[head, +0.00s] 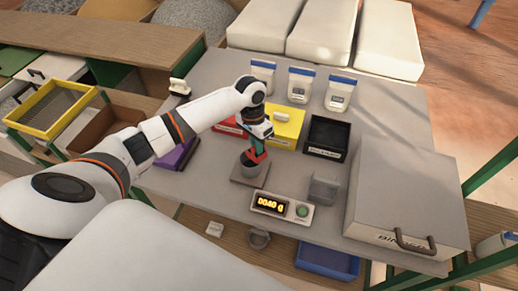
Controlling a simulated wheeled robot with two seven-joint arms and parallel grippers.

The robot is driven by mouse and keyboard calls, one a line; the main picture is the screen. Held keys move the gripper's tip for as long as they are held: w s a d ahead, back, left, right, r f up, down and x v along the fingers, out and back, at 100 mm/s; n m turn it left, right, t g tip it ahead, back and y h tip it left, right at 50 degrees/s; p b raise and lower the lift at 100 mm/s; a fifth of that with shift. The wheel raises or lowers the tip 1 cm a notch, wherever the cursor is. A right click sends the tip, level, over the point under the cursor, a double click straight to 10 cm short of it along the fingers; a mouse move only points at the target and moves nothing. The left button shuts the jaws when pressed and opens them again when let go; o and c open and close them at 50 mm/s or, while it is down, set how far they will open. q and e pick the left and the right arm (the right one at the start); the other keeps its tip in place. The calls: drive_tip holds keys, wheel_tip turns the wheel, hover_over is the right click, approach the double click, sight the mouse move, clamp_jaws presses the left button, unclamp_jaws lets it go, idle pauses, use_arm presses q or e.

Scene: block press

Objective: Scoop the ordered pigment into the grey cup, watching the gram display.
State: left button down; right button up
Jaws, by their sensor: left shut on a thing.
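The grey cup (249,168) stands upright on a brown square plate (236,180) near the middle of the table. My left gripper (259,142) is directly above the cup and shut on a small tool, apparently a scoop (259,157), whose red part is at the cup's rim. Whether there is pigment in the scoop or cup cannot be told. The gram display (270,205) in front of the plate appears to read 0040 g. Behind stand a red tray (226,126), a yellow tray (287,130) and a black tray (327,137); a purple tray (177,155) is at left. My right gripper is not in view.
Several blue-topped containers, one here (300,84), stand at the back. A grey block (323,190) is right of the plate. A large grey box (405,200) with a handle fills the right front. A blue bin (327,261) sits below the table's front edge.

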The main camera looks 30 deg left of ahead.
use_arm(q)
drive_tip(key=shift+w+a+g+h+b, duration=0.2)
drive_tip(key=shift+a+h+b, duration=0.35)
drive_tip(key=shift+b, duration=0.55)
drive_tip(key=shift+w+a+g+h+b, duration=0.15)
drive_tip(key=shift+a+h+b, duration=0.35)
drive_tip(key=shift+b, duration=0.55)
drive_tip(key=shift+a+h, duration=0.2)
drive_tip(key=shift+h, duration=0.35)
drive_tip(key=shift+w+a+f+g+h+b, duration=0.15)
drive_tip(key=shift+a+g+h+b, duration=0.3)
drive_tip(key=shift+h+b, duration=0.55)
drive_tip(key=shift+w+a+f+g+h+b, duration=0.1)
drive_tip(key=shift+w+a+g+h+b, duration=0.15)
drive_tip(key=shift+a+h+b, duration=0.55)
drive_tip(key=shift+w+a+f+g+h+b, duration=0.15)
drive_tip(key=shift+a+g+h+b, duration=0.25)
drive_tip(key=shift+h+b, duration=0.7)
drive_tip(key=shift+r, duration=0.1)
